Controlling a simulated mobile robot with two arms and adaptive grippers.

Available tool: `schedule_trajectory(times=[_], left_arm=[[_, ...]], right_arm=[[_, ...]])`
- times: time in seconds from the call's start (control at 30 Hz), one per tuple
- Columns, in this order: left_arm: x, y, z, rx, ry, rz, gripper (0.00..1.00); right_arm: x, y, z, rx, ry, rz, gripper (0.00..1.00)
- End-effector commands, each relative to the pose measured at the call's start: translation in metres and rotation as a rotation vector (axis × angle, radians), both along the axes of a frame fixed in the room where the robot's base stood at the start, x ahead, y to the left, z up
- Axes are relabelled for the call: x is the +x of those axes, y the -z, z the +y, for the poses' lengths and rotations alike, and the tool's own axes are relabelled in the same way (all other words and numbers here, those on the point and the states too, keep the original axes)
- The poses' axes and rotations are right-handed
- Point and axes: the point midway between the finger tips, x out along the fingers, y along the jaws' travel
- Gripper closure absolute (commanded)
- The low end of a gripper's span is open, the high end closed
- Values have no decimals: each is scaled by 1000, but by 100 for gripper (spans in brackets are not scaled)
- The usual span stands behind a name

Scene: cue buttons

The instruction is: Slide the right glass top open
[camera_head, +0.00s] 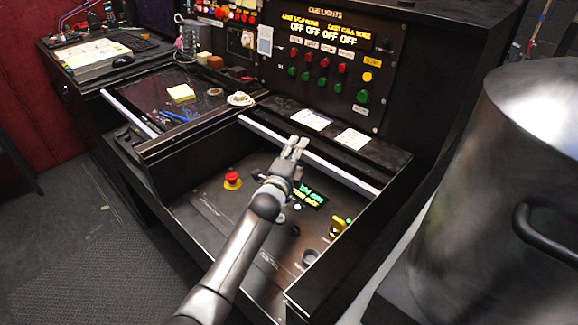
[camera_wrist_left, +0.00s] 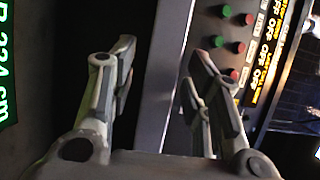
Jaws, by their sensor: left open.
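The right glass top's pale front bar (camera_head: 325,166) lies at the back of the right console well, below the button panel. In front of it, the well's control panel (camera_head: 210,200) with a red mushroom button and green display shows with no clear sign of glass over it. My left gripper (camera_head: 295,145) is at the bar, left of its middle. In the left wrist view its fingers (camera_wrist_left: 158,70) are open, with the grey bar (camera_wrist_left: 170,90) showing between them; I cannot tell if they touch it. My right gripper is not in view.
Two papers (camera_head: 311,119) lie behind the right bar. The upright cue-light panel (camera_head: 330,60) rises behind. A large metal pot (camera_head: 500,190) stands at the right.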

Motion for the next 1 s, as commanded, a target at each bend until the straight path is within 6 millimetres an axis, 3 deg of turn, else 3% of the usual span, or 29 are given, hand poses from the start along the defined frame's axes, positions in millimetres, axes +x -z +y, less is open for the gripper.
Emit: schedule_trajectory(times=[0.7, 1.0], left_arm=[[-91, 1, 25, 1, 1, 2, 55], [-109, 0, 30, -1, 1, 1, 55]], right_arm=[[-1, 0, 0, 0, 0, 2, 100], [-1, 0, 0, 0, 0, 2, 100]])
